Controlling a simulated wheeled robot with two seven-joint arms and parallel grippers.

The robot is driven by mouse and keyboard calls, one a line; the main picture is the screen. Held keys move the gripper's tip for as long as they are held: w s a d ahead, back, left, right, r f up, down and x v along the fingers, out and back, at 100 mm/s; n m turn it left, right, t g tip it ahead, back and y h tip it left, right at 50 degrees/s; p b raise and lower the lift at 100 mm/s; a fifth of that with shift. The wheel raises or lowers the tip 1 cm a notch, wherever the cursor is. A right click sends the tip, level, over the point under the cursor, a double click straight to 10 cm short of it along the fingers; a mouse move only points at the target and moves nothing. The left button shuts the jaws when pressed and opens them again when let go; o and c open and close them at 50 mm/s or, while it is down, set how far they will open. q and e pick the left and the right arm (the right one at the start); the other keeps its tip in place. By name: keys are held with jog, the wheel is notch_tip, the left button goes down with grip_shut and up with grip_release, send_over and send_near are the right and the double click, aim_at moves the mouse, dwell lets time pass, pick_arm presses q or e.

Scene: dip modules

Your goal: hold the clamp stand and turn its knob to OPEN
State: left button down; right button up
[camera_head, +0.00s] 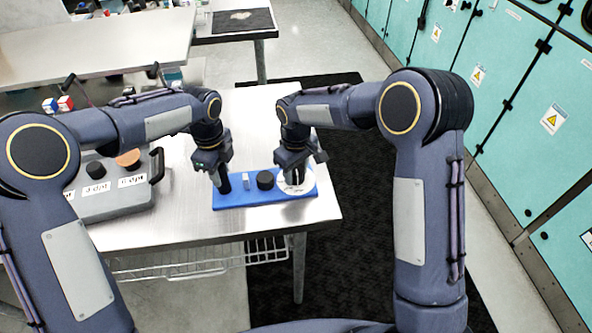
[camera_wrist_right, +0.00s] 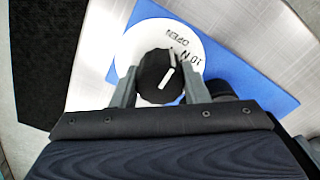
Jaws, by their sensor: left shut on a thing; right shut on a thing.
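The clamp stand is a blue base (camera_head: 262,194) lying on the metal table, with a grey block (camera_head: 245,181) and a black round post (camera_head: 265,180) on it. My left gripper (camera_head: 222,186) is shut on a dark upright handle at the base's left end. My right gripper (camera_head: 297,178) is shut on the black knob at the right end, over a white dial (camera_head: 309,184). In the right wrist view the knob (camera_wrist_right: 160,76) sits between both fingers. Its white pointer line is tilted. The dial (camera_wrist_right: 195,50) carries OPEN and other lettering, partly hidden by the knob.
A grey box (camera_head: 115,195) with labels, round knobs and a handle stands left on the metal table (camera_head: 180,228). The table's right edge lies close beyond the dial. Teal cabinets (camera_head: 500,75) line the right wall.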

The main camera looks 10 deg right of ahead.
aim_at(296, 169)
dwell(0.3)
jog(key=o, duration=1)
jog(key=shift+r, duration=0.1)
notch_tip(296, 169, up, 12)
jog(key=shift+f, duration=0.1)
pick_arm(q)
jog(key=c, duration=0.9)
grip_release()
jog(key=shift+c, duration=0.2)
